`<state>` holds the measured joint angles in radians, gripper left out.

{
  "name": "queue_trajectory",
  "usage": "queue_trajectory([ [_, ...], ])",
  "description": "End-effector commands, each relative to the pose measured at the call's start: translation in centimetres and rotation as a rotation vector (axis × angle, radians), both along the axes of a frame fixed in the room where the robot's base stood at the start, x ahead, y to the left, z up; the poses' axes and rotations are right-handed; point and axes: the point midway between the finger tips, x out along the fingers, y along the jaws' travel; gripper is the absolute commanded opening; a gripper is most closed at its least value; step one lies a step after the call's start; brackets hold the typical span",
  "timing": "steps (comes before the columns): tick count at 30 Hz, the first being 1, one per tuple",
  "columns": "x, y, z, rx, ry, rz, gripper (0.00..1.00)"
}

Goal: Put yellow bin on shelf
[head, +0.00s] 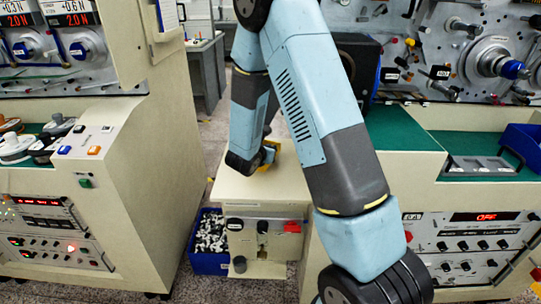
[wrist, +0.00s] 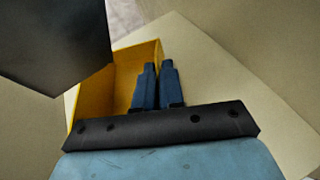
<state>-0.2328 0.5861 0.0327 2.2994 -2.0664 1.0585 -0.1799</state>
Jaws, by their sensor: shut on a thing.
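The yellow bin (head: 274,152) shows in the head view as a small patch beside my gripper (head: 266,157), over the cream top of a low cabinet (head: 235,188). My arm hides most of it. In the wrist view the open yellow bin (wrist: 90,105) lies left of and behind my blue fingers (wrist: 158,85). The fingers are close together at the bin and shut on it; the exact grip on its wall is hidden. I cannot tell whether the bin rests on the cream surface (wrist: 225,70) or hangs above it. I cannot tell which surface is the shelf.
A blue crate (head: 208,263) of black and white parts stands on the floor left of the low cabinet. A blue bin (head: 523,145) is at far right. A dark panel (wrist: 55,45) blocks the wrist view's upper left.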

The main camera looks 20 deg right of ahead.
Motion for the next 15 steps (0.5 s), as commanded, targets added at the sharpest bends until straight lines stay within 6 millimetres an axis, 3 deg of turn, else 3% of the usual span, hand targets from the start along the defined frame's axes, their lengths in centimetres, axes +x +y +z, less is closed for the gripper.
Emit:
queue_trajectory([
  [5,0.0,0.0,-2.1,-0.002,0.002,0.000,0.00],
  [15,0.0,0.1,-2.3,-0.001,0.000,0.001,0.00],
])
